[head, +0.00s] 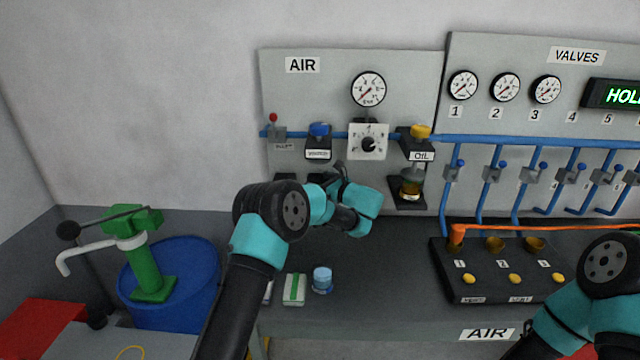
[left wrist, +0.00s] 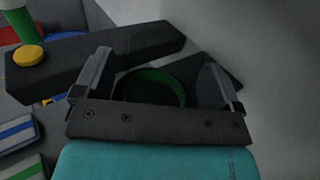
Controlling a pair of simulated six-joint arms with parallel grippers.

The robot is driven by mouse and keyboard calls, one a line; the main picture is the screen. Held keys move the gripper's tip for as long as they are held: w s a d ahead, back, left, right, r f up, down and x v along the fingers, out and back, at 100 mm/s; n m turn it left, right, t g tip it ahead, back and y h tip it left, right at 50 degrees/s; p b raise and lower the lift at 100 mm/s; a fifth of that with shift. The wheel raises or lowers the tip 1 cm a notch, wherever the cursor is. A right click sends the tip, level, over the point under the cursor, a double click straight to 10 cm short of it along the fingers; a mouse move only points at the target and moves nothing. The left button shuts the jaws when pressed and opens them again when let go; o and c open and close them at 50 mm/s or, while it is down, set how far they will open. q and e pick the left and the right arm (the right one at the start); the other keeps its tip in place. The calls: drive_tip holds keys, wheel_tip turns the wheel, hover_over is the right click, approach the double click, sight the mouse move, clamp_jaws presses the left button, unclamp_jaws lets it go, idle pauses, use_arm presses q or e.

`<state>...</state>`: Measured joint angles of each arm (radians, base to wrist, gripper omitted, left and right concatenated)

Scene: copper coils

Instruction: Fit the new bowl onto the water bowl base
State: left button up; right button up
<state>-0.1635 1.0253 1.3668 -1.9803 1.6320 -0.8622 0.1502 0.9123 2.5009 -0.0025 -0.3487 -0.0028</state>
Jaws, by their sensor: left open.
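In the head view, the water unit is a dark block with a blue cap (head: 319,132) and a small label, on the AIR panel. A small clear-blue cylinder with a pale top (head: 322,279), which looks like a bowl, stands on the bench below. My left gripper (head: 340,174) is raised in front of the panel, below and right of the water unit. In the left wrist view its jaws (left wrist: 160,85) are open, with a dark round thing with a green rim (left wrist: 160,82) seen between them; contact cannot be told. My right gripper is out of view.
A striped box (head: 294,289) lies left of the cylinder. The oil unit (head: 411,184) hangs right of my left gripper. The black coil block (head: 500,285) stands on the bench at right. A blue drum (head: 190,270) with a green pump (head: 150,272) stands at left.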

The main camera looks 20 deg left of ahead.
use_arm(q)
drive_tip(key=shift+r, duration=0.1)
drive_tip(key=shift+r, duration=0.3)
drive_tip(key=v, duration=1.2)
